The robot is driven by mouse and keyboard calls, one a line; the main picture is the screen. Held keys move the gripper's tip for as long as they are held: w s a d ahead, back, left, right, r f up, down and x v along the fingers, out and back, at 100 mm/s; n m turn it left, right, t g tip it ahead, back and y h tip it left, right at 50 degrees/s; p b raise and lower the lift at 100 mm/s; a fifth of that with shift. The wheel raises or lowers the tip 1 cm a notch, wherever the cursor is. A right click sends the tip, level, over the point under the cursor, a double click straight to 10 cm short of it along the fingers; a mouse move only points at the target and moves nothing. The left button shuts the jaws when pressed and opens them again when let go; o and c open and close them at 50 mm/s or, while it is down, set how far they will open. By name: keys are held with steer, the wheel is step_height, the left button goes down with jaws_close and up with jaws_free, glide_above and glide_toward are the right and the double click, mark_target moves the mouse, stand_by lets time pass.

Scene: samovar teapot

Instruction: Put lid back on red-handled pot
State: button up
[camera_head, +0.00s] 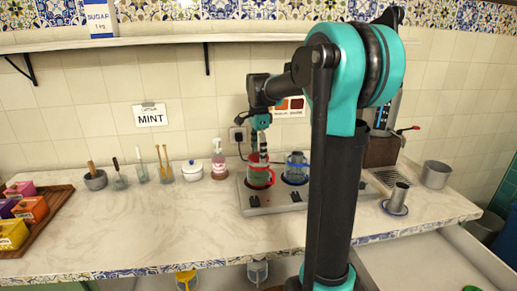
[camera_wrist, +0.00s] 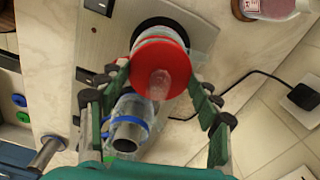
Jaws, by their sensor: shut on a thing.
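The red-handled pot (camera_head: 259,178) is a glass pot standing upright on the left plate of the stove. A red round lid (camera_wrist: 150,62) with a pale translucent knob (camera_wrist: 160,84) shows over it in the wrist view. My gripper (camera_head: 262,156) points down at the pot's top. In the wrist view my gripper's fingers (camera_wrist: 160,76) lie on either side of the lid, shut on it. The lid lines up roughly with the pot mouth. I cannot tell whether it rests on the rim. My fingers partly hide the rim.
A blue-handled pot (camera_head: 296,168) stands close to the right on the stove (camera_head: 273,206); it also shows in the wrist view (camera_wrist: 133,112). A pink pump bottle (camera_head: 219,168) and white sugar bowl (camera_head: 192,174) stand left. The counter's front middle (camera_head: 150,225) is clear.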

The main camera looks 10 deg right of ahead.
jaws_close()
steer(key=shift+a+r, duration=0.1)
steer(key=shift+r, duration=0.75)
stand_by(0.5)
steer(key=shift+f, duration=0.2)
stand_by(1.4)
steer(key=shift+c, duration=0.3)
jaws_free()
steer(key=shift+o, duration=0.5)
